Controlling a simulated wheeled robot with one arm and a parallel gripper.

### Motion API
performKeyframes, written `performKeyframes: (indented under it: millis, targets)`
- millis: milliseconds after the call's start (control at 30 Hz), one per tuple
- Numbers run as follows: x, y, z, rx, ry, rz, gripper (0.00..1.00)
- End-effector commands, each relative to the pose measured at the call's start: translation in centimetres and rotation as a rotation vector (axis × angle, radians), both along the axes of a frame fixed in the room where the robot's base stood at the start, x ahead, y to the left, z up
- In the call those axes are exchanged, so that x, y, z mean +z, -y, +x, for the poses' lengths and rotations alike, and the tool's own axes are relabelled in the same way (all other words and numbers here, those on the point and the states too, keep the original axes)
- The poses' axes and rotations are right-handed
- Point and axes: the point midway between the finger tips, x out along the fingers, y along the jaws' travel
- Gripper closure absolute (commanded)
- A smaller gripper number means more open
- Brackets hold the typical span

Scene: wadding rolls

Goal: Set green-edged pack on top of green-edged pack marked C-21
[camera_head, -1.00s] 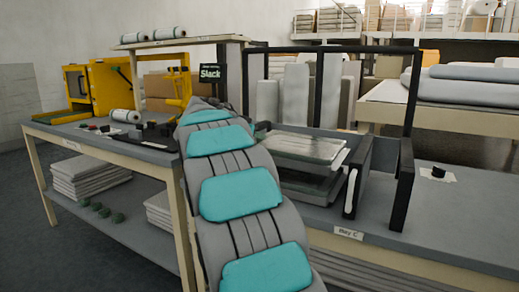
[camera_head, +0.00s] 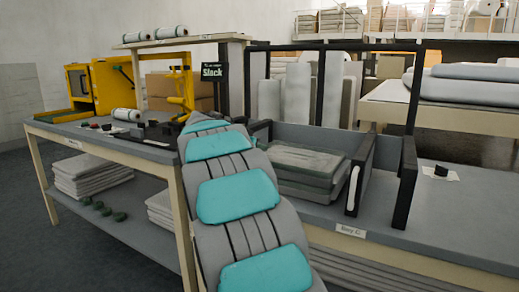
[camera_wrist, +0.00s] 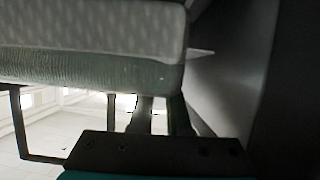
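A flat pack with a clear, greenish top (camera_head: 308,158) lies level on a stack of similar packs (camera_head: 305,181) inside the black-framed bay. No gap shows between it and the stack. The edge markings are too small to read, so I cannot confirm C-21. In the wrist view, a pale, quilted pack with a green-grey edge (camera_wrist: 90,72) fills the upper part. My gripper (camera_wrist: 160,120) shows there as dark parts close to that edge. Its fingertips are not clear, and in the head view it is hidden behind my arm, left of the stack.
Black posts and side panels (camera_head: 362,170) bound the bay closely on the right. A "Bay C" label (camera_head: 351,230) is on the bench edge. A "Slack" sign (camera_head: 213,73) stands behind my arm. The grey bench (camera_head: 450,215) is mostly clear on the right.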

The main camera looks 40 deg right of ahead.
Motion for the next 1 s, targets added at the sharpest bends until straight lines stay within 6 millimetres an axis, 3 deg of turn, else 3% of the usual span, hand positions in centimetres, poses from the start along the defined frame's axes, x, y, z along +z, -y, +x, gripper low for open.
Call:
performKeyframes:
  millis: [33,267,700,1000]
  targets:
    - [0.0,0.0,0.0,0.0,0.0,0.0,0.8]
    - [0.0,0.0,0.0,0.0,0.0,0.0,0.56]
    - [1.1,-0.1,0.0,0.001,-0.001,0.0,0.56]
    - [3.1,-5.7,-2.3,0.002,0.001,-0.002,0.56]
